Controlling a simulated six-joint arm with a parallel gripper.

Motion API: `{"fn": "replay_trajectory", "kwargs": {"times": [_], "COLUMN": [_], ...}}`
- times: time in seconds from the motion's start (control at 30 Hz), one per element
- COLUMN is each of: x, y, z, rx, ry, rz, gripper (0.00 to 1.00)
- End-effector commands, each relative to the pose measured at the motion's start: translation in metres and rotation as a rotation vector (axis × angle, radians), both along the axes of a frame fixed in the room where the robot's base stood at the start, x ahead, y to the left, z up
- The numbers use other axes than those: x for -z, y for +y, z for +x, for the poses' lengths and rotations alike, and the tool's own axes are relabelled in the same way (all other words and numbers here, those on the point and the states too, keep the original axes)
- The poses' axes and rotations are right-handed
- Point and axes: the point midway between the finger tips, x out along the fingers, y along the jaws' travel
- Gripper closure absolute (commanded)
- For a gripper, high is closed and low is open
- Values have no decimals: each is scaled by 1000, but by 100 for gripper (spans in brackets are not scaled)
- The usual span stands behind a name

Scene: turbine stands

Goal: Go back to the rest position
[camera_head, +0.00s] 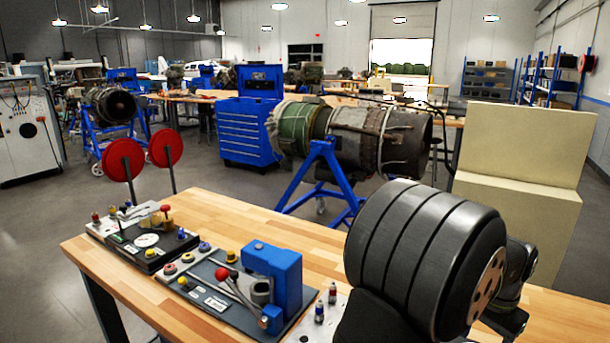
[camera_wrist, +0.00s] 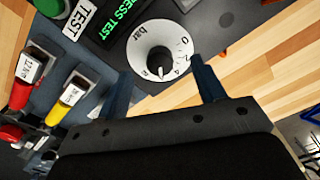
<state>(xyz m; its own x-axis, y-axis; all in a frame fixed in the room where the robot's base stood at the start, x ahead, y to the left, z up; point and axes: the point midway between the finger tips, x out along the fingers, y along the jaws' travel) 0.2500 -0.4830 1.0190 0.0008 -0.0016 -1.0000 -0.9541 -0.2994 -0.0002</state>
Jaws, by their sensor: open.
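My gripper (camera_wrist: 161,72) shows in the wrist view, with two blue fingers spread apart and nothing between them. It is over a panel with a round white dial (camera_wrist: 160,50) marked "bar", which lies beyond and between the fingertips. I cannot tell whether the fingers touch the panel. In the head view my dark arm fills the lower right, and my gripper is not seen there. The dial also appears in the head view (camera_head: 147,240), on the panel at the left of the wooden bench (camera_head: 225,205).
A blue block (camera_head: 273,275) and a red-ball lever (camera_head: 222,274) stand on a nearer panel. Two red discs (camera_head: 125,160) on rods rise behind. In the wrist view, a red switch (camera_wrist: 24,80) and a yellow one (camera_wrist: 65,103) are at left. Bare bench (camera_wrist: 275,65) shows at right.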

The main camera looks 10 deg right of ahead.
Motion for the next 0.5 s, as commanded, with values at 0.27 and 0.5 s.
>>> {"fn": "replay_trajectory", "kwargs": {"times": [0.27, 0.5], "x": [23, 33], "y": [1, 1], "z": [0, 0], "rx": [-2, -147], "ry": [3, 1], "rz": [5, 2], "gripper": [37, 37]}}
